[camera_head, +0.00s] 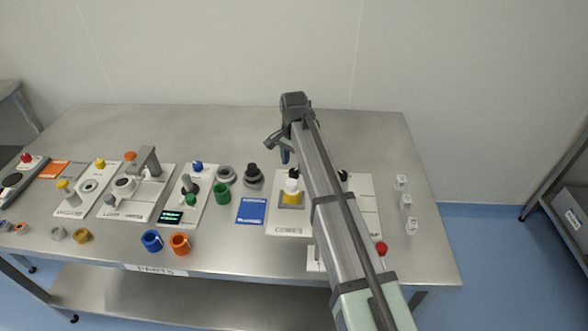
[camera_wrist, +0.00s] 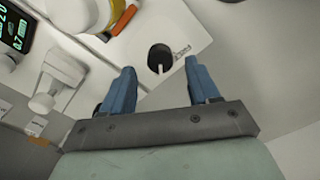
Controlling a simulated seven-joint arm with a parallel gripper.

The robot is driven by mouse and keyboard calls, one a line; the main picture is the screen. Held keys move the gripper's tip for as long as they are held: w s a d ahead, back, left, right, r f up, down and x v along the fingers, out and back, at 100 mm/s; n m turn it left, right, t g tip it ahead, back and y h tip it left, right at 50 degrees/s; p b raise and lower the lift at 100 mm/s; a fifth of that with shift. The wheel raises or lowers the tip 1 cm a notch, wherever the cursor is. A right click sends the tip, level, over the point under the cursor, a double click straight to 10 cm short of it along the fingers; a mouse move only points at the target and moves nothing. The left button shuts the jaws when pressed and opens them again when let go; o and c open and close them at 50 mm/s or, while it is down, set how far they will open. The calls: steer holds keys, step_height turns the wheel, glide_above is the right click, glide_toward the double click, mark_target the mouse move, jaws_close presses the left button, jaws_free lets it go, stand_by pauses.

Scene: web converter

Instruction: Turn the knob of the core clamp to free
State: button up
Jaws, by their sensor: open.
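A black round knob (camera_wrist: 160,57) with a pale pointer line shows in the wrist view, on a white plate (camera_wrist: 185,22) with small print beside it that I cannot read. My gripper (camera_wrist: 160,86) is open, its two blue fingers apart and empty. In that view the knob appears between and just beyond the fingertips, not touched. In the head view my gripper (camera_head: 285,152) hangs above the table behind a white panel (camera_head: 285,229). A black knob (camera_head: 293,173) shows at that panel's back edge, and another black knob (camera_head: 343,176) shows right of my arm.
A white and yellow cylinder (camera_head: 292,188) stands on the panel; my arm hides part of the area to its right. White blocks (camera_head: 401,182) stand at the right. The table's back (camera_head: 220,130) is clear.

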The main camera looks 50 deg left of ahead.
mark_target(294, 171)
steer(key=shift+f, duration=1.65)
steer(key=c, duration=1)
